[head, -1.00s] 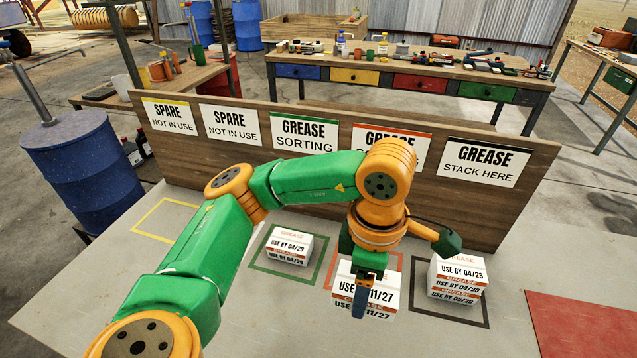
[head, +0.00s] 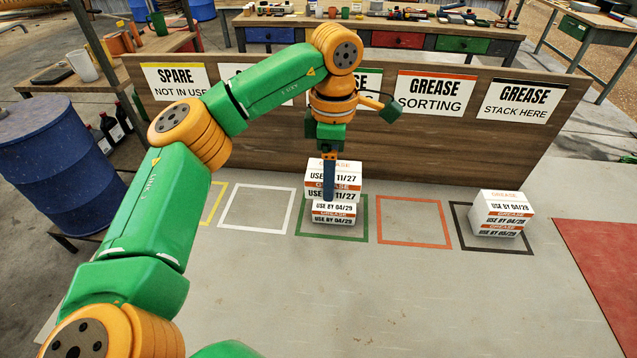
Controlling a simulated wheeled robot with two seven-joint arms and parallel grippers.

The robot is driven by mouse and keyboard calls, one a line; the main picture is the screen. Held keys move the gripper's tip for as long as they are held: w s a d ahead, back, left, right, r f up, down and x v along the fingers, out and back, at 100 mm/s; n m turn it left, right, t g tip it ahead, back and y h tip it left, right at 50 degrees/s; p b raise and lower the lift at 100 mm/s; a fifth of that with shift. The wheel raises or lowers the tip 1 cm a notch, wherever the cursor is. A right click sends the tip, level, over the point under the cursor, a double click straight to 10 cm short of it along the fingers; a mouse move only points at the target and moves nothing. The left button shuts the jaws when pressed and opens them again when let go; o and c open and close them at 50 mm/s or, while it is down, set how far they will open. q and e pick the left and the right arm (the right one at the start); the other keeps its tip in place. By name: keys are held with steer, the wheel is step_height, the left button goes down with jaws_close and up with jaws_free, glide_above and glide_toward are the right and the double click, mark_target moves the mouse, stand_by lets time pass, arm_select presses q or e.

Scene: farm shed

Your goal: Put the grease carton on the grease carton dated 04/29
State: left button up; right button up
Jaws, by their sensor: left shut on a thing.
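My left gripper (head: 328,190) points down and is shut on a white and orange grease carton (head: 347,181) marked USE BY 11/27. The held carton is over a second grease carton (head: 334,217), marked USE BY 04/29, inside the green square (head: 303,230). It covers the back of that lower carton; I cannot tell whether the two touch. Another stack of grease cartons (head: 499,214) stands in the black square at the right; its small date marks read roughly 04/29 and 05/29. My right gripper is not in view.
The red square (head: 412,243) and white square (head: 257,208) are empty. A wooden board (head: 420,150) with signs runs behind the squares; STACK HERE (head: 515,100) is at its right end. A red mat (head: 610,260) lies at the right. A blue barrel (head: 55,165) stands left.

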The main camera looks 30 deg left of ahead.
arm_select(q)
steer(key=w+a+f, duration=0.1)
steer(key=f, duration=0.1)
steer(key=w+a+f+p, duration=0.1)
steer(key=a+f, duration=0.1)
steer(key=w+a+f, duration=0.1)
steer(key=a+f, duration=0.1)
steer(key=shift+w, duration=0.1)
steer(key=f+p, duration=0.1)
steer(key=f, duration=0.1)
steer(key=shift+d+f+p, duration=0.2)
steer(key=shift+f+p, duration=0.15)
steer(key=shift+w+f, duration=0.1)
steer(key=shift+f, duration=0.3)
steer(key=o, duration=1.4)
step_height(320, 180, up, 12)
steer(key=shift+r+b, duration=0.2)
steer(key=shift+b, duration=0.55)
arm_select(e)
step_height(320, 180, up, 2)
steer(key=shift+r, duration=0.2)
